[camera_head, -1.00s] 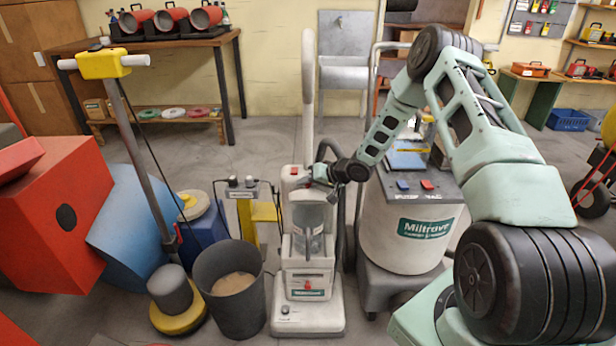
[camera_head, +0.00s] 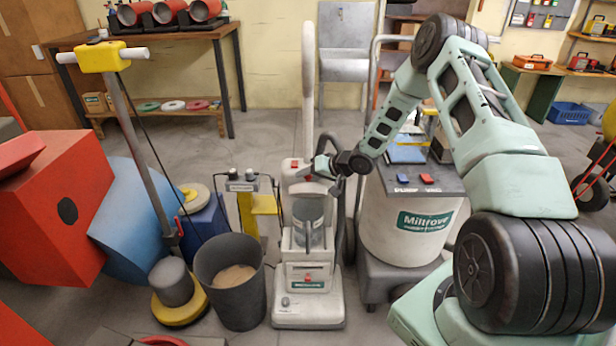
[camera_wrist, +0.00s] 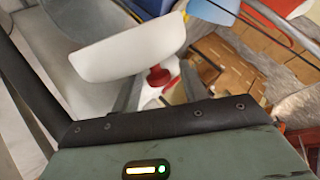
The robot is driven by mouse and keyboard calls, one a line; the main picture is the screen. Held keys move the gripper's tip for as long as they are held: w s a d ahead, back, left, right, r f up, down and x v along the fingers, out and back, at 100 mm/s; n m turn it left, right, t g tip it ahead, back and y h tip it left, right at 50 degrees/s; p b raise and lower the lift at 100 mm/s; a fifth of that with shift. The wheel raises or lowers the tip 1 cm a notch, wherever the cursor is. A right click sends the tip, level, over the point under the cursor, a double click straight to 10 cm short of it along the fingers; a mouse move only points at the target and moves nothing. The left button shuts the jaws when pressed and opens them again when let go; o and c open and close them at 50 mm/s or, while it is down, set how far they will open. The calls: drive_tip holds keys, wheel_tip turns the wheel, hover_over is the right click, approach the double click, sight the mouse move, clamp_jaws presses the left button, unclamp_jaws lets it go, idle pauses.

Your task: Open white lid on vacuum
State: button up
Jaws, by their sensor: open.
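The white upright vacuum (camera_head: 308,285) stands on the floor at the centre of the head view, with a clear canister in its front. Its upper white housing with red parts (camera_head: 291,166) is beside my gripper (camera_head: 318,171), which reaches in from the right. In the wrist view, a white rounded panel (camera_wrist: 130,50), apparently the lid, lies just beyond my gripper (camera_wrist: 160,88) and looks tilted. A red knob (camera_wrist: 158,77) shows under it, between the fingers. My gripper is open. I cannot tell whether a finger touches the panel or the knob.
A grey bucket (camera_head: 230,285) and a yellow-based floor machine (camera_head: 180,305) stand left of the vacuum. A large white tank machine (camera_head: 410,235) stands close on its right, under my arm. A workbench (camera_head: 150,45) is at the back left.

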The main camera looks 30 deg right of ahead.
drive_tip(key=p+v, duration=0.2)
drive_tip(key=v, duration=1.4)
drive_tip(key=shift+s, duration=0.3)
drive_tip(key=shift+r, duration=0.1)
drive_tip(key=shift+w+a, duration=0.15)
drive_tip(key=shift+w, duration=0.05)
drive_tip(key=c, duration=0.8)
drive_tip(key=w+a+m, duration=0.1)
drive_tip(key=w+a+m+h+b, duration=0.1)
drive_tip(key=w+a+m+t+h, duration=0.1)
drive_tip(key=m, duration=0.1)
drive_tip(key=shift+w+r, duration=0.2)
drive_tip(key=shift+w, duration=0.2)
clamp_jaws()
drive_tip(key=s+a+f+m+g+h+b, duration=0.15)
drive_tip(key=a+m+h+b, duration=0.5)
drive_tip(key=m, duration=0.95)
drive_tip(key=shift+g+h, duration=0.35)
drive_tip(key=shift+h, duration=0.2)
drive_tip(key=x, duration=0.3)
drive_tip(key=a+x, duration=0.1)
drive_tip(key=x, duration=0.2)
drive_tip(key=p+x, duration=0.1)
drive_tip(key=x, duration=0.2)
drive_tip(key=shift+w+a+f, duration=0.15)
drive_tip(key=shift+a+f, duration=0.05)
drive_tip(key=shift+a, duration=0.2)
